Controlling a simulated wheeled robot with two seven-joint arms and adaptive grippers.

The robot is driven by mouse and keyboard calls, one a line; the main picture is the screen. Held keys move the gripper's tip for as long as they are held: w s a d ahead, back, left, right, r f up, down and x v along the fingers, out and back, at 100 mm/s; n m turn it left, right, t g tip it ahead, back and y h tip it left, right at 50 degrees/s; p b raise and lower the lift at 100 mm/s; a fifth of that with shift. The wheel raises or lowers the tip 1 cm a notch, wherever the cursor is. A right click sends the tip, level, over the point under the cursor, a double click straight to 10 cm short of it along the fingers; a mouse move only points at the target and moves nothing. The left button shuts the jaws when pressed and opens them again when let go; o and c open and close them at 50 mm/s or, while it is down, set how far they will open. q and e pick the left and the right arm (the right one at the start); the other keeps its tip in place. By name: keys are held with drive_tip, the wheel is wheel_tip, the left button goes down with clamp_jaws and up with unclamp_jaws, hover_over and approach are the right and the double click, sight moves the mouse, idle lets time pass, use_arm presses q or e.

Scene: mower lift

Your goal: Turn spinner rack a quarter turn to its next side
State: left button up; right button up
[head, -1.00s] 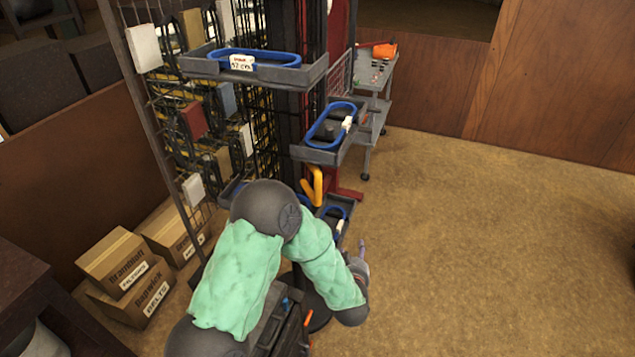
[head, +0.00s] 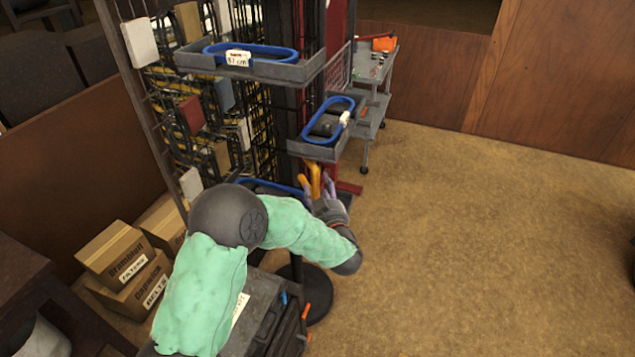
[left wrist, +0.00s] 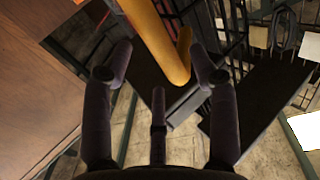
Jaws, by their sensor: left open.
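The spinner rack (head: 285,110) is a dark wire rack with grey trays that hold blue belt loops, such as one on the upper tray (head: 300,78) and one on the middle tray (head: 310,150). A yellow handle (head: 315,175) sticks out below the middle tray. My left gripper (head: 320,190) is at the handle, with its fingers open. In the left wrist view the yellow handle (left wrist: 160,45) runs between the spread fingertips of my left gripper (left wrist: 160,65). I cannot tell whether they touch it. My right gripper is out of view.
A wire panel with hanging belts and tags (head: 205,110) stands at the left. Boxes (head: 125,265) lie on the floor at the left. A grey cart (head: 370,110) stands behind the rack. A dark toolbox (head: 265,305) is below my left arm. The carpet (head: 470,230) at the right is clear.

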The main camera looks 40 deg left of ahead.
sight(318, 182)
use_arm(q)
drive_tip(key=shift+x, duration=1.9)
drive_tip(key=shift+c, duration=0.3)
clamp_jaws()
